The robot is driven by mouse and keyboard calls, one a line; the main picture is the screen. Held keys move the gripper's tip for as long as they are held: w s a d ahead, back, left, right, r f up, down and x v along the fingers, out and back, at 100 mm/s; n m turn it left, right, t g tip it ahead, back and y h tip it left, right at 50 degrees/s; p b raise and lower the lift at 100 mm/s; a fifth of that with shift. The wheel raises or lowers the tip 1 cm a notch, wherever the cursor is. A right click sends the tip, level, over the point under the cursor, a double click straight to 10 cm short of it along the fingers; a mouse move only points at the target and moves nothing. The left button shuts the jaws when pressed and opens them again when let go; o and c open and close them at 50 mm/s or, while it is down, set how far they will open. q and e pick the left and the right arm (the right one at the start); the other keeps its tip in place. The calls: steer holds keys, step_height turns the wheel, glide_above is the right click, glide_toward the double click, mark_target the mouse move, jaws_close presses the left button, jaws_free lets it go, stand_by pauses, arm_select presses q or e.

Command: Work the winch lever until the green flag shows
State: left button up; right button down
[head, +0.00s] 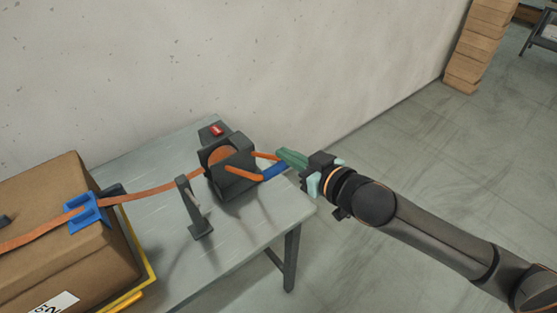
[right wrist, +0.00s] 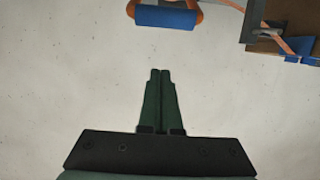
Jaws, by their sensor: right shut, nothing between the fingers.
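The winch (head: 227,163) is a dark housing with an orange drum, standing on the grey table near its back edge. Its lever has orange side arms and a blue grip (head: 274,172), which points to the right. The blue grip also shows at the top of the right wrist view (right wrist: 166,18). A small red flag (head: 217,130) shows behind the drum; no green flag is visible. My right gripper (head: 281,157) is shut and empty, close by the blue grip; whether it touches is unclear in the head view. My left gripper is not in view.
An orange strap (head: 150,193) runs from the winch past a dark upright post (head: 195,212) to a cardboard box (head: 65,225) with a blue corner guard (head: 88,212). A wall stands close behind the table. Floor to the right is clear; stacked boxes (head: 482,40) stand far back.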

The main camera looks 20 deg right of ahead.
mark_target(279, 170)
steer(key=w+f, duration=0.1)
steer(key=w, duration=0.1)
steer(key=w+a+f, duration=0.1)
steer(key=f, duration=0.1)
steer(key=shift+w+a+f, duration=0.2)
steer(key=shift+w, duration=0.2)
steer(key=shift+s+d+f+p, duration=0.15)
steer(key=shift+s+f+p, duration=0.3)
steer(key=shift+f, duration=0.2)
